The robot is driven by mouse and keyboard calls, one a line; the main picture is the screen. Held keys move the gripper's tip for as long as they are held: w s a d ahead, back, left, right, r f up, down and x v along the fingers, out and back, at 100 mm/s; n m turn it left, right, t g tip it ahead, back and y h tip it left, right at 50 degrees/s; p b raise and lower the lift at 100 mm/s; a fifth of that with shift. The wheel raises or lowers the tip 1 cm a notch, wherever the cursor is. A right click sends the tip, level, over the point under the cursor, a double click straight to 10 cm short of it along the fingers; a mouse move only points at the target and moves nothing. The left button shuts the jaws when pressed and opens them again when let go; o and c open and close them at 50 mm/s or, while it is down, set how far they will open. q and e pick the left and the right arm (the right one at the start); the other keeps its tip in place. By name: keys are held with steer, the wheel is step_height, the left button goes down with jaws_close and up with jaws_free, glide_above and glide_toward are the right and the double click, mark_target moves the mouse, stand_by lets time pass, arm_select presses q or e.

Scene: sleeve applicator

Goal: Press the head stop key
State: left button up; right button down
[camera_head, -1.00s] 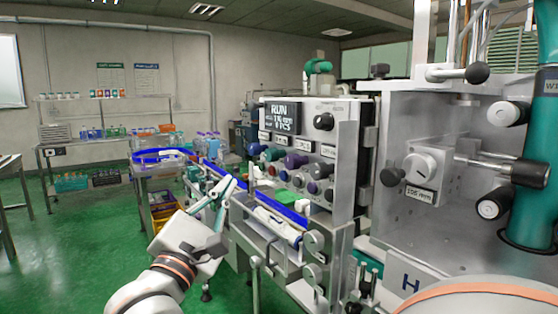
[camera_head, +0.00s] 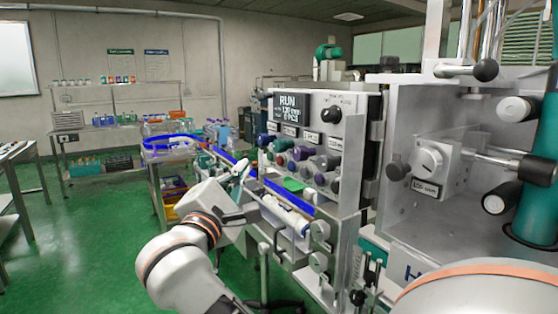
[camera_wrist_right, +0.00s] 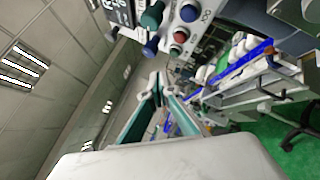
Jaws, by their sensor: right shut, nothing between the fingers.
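The control panel (camera_head: 318,110) of the machine has a dark screen (camera_head: 292,108) reading RUN. Below it are small white label plates and rows of coloured knobs and buttons (camera_head: 300,155) in purple, red, teal and grey. I cannot read which one is the head stop key. My right gripper (camera_head: 240,173) is shut and empty, left of the button rows and apart from them. My left gripper is not in view.
A conveyor with blue rails (camera_head: 285,195) runs beneath the buttons. A clear-walled housing with a dial (camera_head: 428,160) stands at right. Shelves with bottles (camera_head: 100,120) stand at the back left; green floor is free at left.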

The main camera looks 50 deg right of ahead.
mark_target(280, 161)
steer(key=shift+s+d, duration=0.25)
steer(key=shift+d, duration=0.6)
steer(key=shift+s+d, duration=0.3)
steer(key=shift+d, duration=0.5)
steer(key=shift+s+d, duration=0.25)
steer(key=shift+d, duration=0.6)
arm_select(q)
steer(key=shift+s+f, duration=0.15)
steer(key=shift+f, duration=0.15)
arm_select(e)
steer(key=shift+d, duration=0.15)
arm_select(q)
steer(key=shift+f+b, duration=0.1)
steer(key=shift+b, duration=0.2)
arm_select(e)
steer(key=shift+s+d, duration=0.1)
steer(key=shift+d, duration=0.2)
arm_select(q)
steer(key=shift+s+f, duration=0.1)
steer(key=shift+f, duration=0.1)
arm_select(e)
steer(key=shift+s+d, duration=0.1)
